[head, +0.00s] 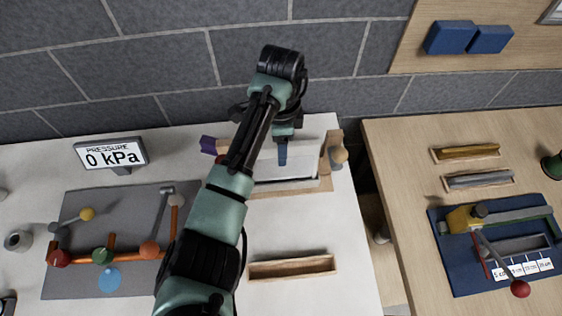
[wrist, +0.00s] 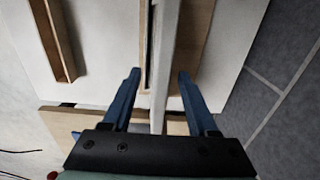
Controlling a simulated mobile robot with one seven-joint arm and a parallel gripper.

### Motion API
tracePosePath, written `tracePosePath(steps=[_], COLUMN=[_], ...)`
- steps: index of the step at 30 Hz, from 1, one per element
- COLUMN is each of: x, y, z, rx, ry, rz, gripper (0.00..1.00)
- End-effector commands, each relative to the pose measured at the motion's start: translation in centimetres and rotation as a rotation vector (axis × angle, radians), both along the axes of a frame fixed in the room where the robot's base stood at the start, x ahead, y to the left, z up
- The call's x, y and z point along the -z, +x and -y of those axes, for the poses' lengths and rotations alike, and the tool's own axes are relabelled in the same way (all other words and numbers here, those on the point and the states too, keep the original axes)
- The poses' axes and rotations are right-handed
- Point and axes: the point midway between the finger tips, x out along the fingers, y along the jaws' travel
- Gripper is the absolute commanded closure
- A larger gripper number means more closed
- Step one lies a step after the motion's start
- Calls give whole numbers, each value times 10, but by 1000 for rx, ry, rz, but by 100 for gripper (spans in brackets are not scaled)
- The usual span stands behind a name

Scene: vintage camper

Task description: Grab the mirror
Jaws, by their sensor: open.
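The mirror (head: 300,163) appears to be the pale upright panel on a wooden base (head: 275,192) on the white table. In the wrist view, the mirror (wrist: 164,50) is seen nearly edge-on as a thin pale strip. My gripper (wrist: 158,74) is open, with one blue finger on each side of the strip and visible gaps to both. In the head view, my gripper (head: 282,153) is over the panel's middle, and my arm hides part of its left side.
An empty wooden tray (head: 292,267) lies in front of the panel. A pressure display (head: 111,155) and a grey board (head: 105,225) with coloured knobs and pipes are on the left. A wooden table (head: 400,200) stands right, across a gap. A block wall is behind.

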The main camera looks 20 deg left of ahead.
Motion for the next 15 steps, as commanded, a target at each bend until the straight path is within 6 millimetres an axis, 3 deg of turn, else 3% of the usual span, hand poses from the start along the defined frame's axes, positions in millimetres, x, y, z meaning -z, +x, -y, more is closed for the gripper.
tracePosePath(steps=[8, 15], x=[4, 4], y=[0, 0], z=[0, 0], rx=[0, -1], ry=[0, 0], rz=[1, 1], gripper=[41, 84])
